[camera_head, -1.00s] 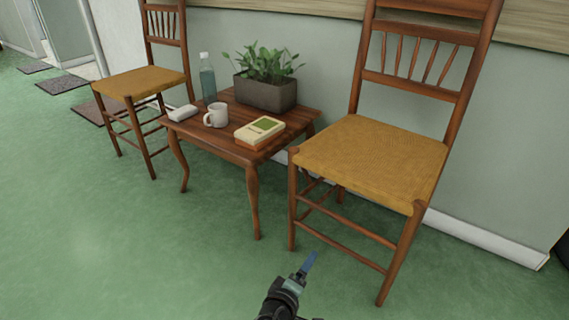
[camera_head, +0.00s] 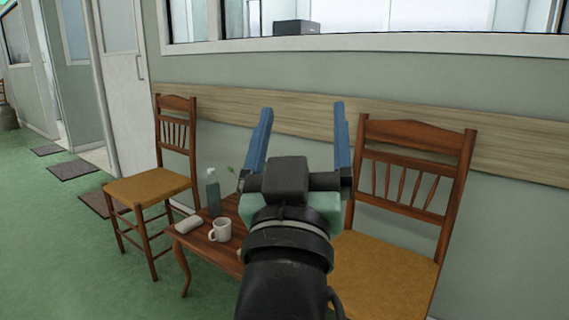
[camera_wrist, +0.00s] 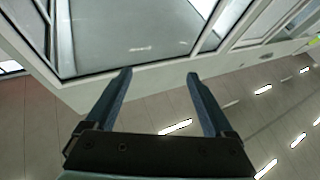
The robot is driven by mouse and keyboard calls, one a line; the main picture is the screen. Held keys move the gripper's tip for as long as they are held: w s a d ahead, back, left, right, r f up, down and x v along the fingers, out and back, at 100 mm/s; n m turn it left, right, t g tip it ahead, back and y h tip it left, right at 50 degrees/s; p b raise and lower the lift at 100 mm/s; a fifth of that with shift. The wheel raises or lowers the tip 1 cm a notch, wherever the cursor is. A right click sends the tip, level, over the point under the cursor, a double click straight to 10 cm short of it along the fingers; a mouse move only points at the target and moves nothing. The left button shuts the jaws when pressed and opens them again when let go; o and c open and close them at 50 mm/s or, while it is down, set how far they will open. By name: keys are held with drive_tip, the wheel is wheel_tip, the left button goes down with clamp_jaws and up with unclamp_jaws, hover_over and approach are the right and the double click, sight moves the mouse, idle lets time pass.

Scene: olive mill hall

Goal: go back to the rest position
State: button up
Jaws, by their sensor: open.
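My gripper (camera_head: 300,140) is raised in the middle of the head view, its two blue fingers spread apart and pointing up. Nothing is between them. In the wrist view my gripper (camera_wrist: 158,85) is also open and empty, with a window and the ceiling lights beyond it. My arm hides the right part of the small wooden table (camera_head: 197,243) and most of the plant on it.
A white mug (camera_head: 220,231), a bottle (camera_head: 213,192) and a small white object (camera_head: 188,224) are on the table. Wooden chairs stand to its left (camera_head: 150,187) and right (camera_head: 385,275). A wall with a window (camera_head: 390,42) is behind.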

drive_tip(key=s+a+r+t+y+p, duration=0.2)
drive_tip(key=s+r+t+y+p, duration=0.15)
drive_tip(key=s+r, duration=1.1)
wheel_tip(320, 180, up, 37)
drive_tip(key=w+p, duration=0.2)
drive_tip(key=p, duration=3.5)
drive_tip(key=shift+w+r, duration=0.2)
drive_tip(key=shift+w, duration=0.05)
drive_tip(key=shift+h, duration=0.25)
